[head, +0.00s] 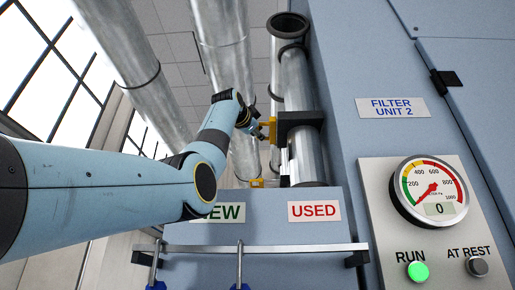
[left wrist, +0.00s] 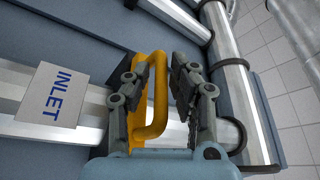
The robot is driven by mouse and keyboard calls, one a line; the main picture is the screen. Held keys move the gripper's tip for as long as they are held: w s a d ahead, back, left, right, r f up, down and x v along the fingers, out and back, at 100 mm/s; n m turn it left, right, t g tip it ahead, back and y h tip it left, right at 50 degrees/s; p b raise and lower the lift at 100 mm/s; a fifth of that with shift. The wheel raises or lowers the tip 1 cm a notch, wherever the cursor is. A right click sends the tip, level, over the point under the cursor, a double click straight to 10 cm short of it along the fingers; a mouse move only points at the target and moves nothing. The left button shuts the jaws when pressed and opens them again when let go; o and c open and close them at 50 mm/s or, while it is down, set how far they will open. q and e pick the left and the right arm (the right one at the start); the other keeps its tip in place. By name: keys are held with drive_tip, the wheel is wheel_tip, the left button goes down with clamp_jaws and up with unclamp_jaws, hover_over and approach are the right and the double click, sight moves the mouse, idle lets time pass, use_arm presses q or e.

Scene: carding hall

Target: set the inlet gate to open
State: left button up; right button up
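The inlet gate shows in the head view as a dark block (head: 301,121) on the upright metal duct, with a yellow handle (head: 269,128) sticking out to its left. In the left wrist view the yellow handle (left wrist: 158,100) is a bent bar on a yellow plate, beside a white label reading INLET (left wrist: 60,96). My left gripper (left wrist: 160,80) is open, one finger on each side of the handle bar, and does not look closed on it. In the head view my left gripper (head: 257,126) is at the handle, partly hidden. My right gripper is not in view.
A second yellow piece (head: 257,183) sits lower by the duct. The blue filter unit (head: 350,60) stands on the right. Its gauge (head: 429,190) reads 0, and the green RUN button (head: 418,271) looks lit. A metal rail (head: 270,248) crosses below the NEW and USED signs.

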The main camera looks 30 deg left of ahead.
use_arm(q)
clamp_jaws()
drive_tip(key=shift+a, duration=0.1)
drive_tip(key=s+a, duration=0.5)
drive_tip(key=a, duration=0.3)
drive_tip(key=shift+s+a, duration=0.2)
